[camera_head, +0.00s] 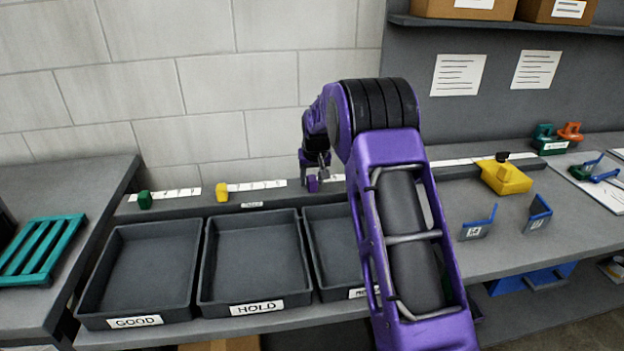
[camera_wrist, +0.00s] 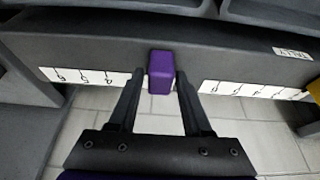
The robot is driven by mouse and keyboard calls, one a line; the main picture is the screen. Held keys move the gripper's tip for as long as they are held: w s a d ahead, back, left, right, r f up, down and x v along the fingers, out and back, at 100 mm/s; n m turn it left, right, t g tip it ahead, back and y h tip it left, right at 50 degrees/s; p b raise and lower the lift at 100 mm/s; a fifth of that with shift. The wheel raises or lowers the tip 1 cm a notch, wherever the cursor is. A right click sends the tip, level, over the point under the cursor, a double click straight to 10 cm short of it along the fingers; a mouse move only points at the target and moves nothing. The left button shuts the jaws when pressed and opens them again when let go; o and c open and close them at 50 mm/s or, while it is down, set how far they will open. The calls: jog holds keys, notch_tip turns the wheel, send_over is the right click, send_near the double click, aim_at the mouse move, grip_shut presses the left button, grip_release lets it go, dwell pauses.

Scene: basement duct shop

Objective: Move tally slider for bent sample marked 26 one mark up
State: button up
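The purple tally slider (camera_head: 312,184) sits on the tally rail behind the trays. In the wrist view the slider (camera_wrist: 161,72) stands between my gripper's fingertips (camera_wrist: 159,76), with small gaps beside it. My gripper (camera_head: 318,167) is open around it and not clamped. White scale strips with marks (camera_wrist: 88,76) run to both sides of the slider and look upside down there. Two bent blue-grey samples stand on the bench at right. One tag seems to read 14 (camera_head: 478,224); the number on the other sample (camera_head: 537,213) is too small to read surely.
Green (camera_head: 145,200), yellow (camera_head: 222,193) and black (camera_head: 502,157) sliders share the rail. Trays GOOD (camera_head: 135,321) and HOLD (camera_head: 257,308) stand in front, beside a third tray (camera_head: 318,227) partly hidden by my arm. A yellow block (camera_head: 507,178) stands at right.

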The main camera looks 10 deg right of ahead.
grip_shut()
dwell(1.1)
